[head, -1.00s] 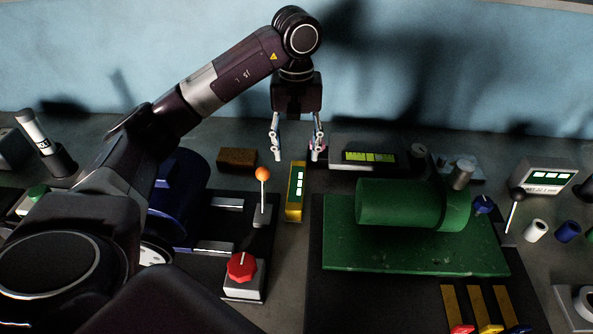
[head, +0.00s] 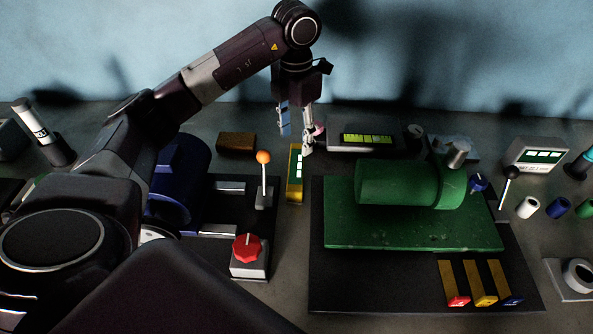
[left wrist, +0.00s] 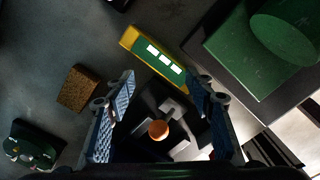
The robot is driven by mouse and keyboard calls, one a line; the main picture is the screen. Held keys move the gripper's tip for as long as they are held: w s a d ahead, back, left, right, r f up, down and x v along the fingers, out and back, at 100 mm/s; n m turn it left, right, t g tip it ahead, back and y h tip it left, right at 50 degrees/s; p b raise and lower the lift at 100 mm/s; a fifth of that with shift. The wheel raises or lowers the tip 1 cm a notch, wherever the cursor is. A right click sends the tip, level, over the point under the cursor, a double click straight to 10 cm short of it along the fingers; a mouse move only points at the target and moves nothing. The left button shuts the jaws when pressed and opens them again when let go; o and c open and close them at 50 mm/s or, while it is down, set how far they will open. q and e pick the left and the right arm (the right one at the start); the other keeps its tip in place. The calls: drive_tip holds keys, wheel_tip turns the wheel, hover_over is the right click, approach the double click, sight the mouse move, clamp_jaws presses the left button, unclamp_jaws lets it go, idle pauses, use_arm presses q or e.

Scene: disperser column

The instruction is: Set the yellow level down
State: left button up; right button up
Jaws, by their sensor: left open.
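The yellow level (head: 295,177), a yellow bar with a green face and white windows, rests on the grey bench between two black plates. It also shows in the left wrist view (left wrist: 150,55), slanting across the upper middle. My left gripper (head: 296,141) is open and empty, above and just behind the far end of the level in the head view. In the left wrist view its two fingers (left wrist: 158,96) are spread wide, with the level beyond the tips and not between them. My right gripper is not in view.
An orange-knobbed lever (head: 264,172) stands close left of the level. A brown block (head: 237,142) lies behind it. A green cylinder (head: 398,185) on a green plate (head: 410,235) is to the right. A red knob (head: 247,249) stands in front. A grey display unit (head: 362,139) is behind right.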

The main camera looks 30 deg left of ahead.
sight(296, 165)
use_arm(q)
drive_tip(key=n, duration=0.4)
drive_tip(key=shift+f+n, duration=0.15)
drive_tip(key=shift+n, duration=0.15)
drive_tip(key=n, duration=0.4)
drive_tip(key=shift+a+f+n, duration=0.1)
drive_tip(key=shift+f+n, duration=0.1)
drive_tip(key=shift+n, duration=0.2)
wheel_tip(296, 165, down, 2)
drive_tip(key=shift+f+p, duration=0.15)
drive_tip(key=shift+p, duration=0.45)
drive_tip(key=f, duration=0.1)
drive_tip(key=f+p, duration=0.2)
drive_tip(key=f, duration=0.1)
drive_tip(key=shift+s+d+f, duration=0.1)
drive_tip(key=shift+s+d, duration=0.15)
drive_tip(key=shift+s, duration=0.05)
drive_tip(key=shift+w+f, duration=0.1)
drive_tip(key=shift+f, duration=0.55)
clamp_jaws()
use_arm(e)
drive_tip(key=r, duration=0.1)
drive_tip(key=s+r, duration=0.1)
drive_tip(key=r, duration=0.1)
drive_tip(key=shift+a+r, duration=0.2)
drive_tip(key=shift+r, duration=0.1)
